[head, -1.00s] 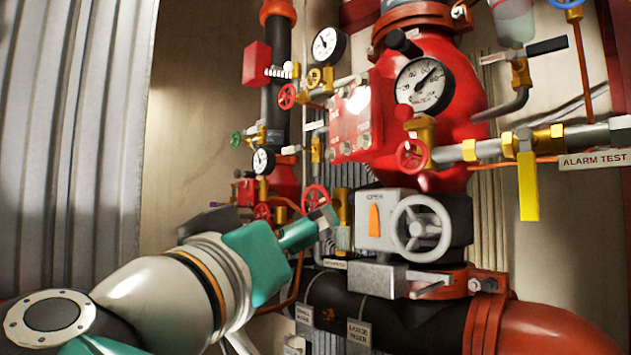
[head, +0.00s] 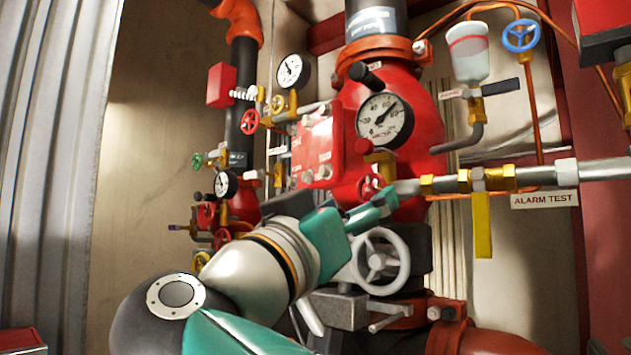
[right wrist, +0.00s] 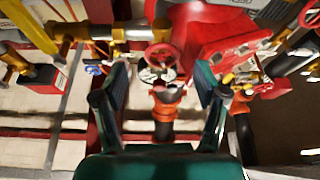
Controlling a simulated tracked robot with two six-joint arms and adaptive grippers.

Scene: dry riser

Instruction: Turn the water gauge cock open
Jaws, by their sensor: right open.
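The large round pressure gauge (head: 385,120) faces me on the red valve body (head: 420,95). Just below it is a brass cock (head: 382,160) with a small red handwheel (head: 369,187). I cannot read a label that names the water gauge cock. My right gripper (head: 383,206) is teal, open and empty, with its fingers just below and in front of that handwheel. In the right wrist view, a red handwheel (right wrist: 161,56) shows beyond and between the spread fingers (right wrist: 160,82), apart from them. My left gripper is out of view.
A large grey handwheel (head: 380,262) lies just below my right fingers. A horizontal pipe with a yellow lever (head: 482,225) and the alarm test plate (head: 544,200) is to the right. Smaller gauges and red handwheels crowd the left. Corrugated metal (head: 50,130) stands far left.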

